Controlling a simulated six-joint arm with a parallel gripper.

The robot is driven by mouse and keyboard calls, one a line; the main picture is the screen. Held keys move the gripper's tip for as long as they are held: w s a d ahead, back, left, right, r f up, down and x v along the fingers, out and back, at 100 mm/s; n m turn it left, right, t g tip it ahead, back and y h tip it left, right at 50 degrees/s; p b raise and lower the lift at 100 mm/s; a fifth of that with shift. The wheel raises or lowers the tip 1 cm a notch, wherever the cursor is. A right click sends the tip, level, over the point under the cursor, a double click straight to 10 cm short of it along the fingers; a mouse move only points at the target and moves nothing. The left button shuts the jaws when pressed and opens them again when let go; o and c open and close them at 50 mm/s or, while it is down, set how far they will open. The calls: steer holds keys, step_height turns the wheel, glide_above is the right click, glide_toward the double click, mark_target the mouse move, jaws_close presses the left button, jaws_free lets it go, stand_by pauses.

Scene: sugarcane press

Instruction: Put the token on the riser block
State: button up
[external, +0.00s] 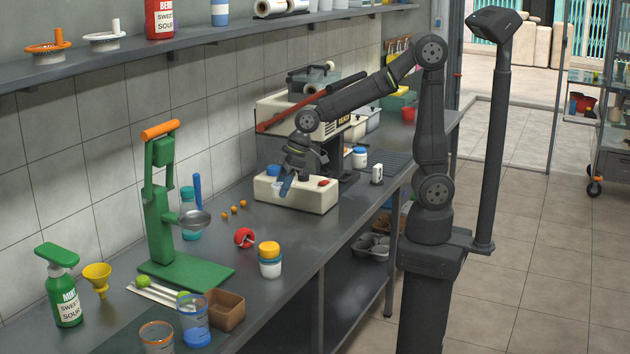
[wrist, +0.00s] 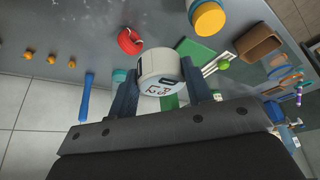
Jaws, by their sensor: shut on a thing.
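My gripper (external: 287,180) is over the cream machine base in the external view, with its blue fingers pointing down. In the wrist view my gripper (wrist: 160,88) is shut on a round whitish piece with dark markings, which I take for the token (wrist: 160,68). It sits between the two fingertips. In the external view the token cannot be made out at the gripper. No riser block can be named with certainty. A small white block (external: 376,174) with a dark mark stands on the counter right of the machine, but I cannot tell if it is the riser.
The cream machine base (external: 318,199) with a red button is below my gripper. A green hand press (external: 160,210) stands to the left. A red round object (external: 244,238), an orange-lidded jar (external: 270,262) and a brown box (external: 227,312) are in front. Counter between them is partly clear.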

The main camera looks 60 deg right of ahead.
glide_above(266, 247)
steer(key=d, duration=0.1)
steer(key=f, duration=0.4)
steer(key=s+f, duration=0.1)
steer(key=f, duration=0.1)
steer(key=shift+d+f, duration=0.15)
steer(key=shift+f, duration=2.25)
steer(key=shift+f, duration=0.2)
steer(key=o, duration=1)
steer(key=shift+r, duration=0.1)
steer(key=v, duration=1.2)
steer(key=shift+w+r, duration=0.1)
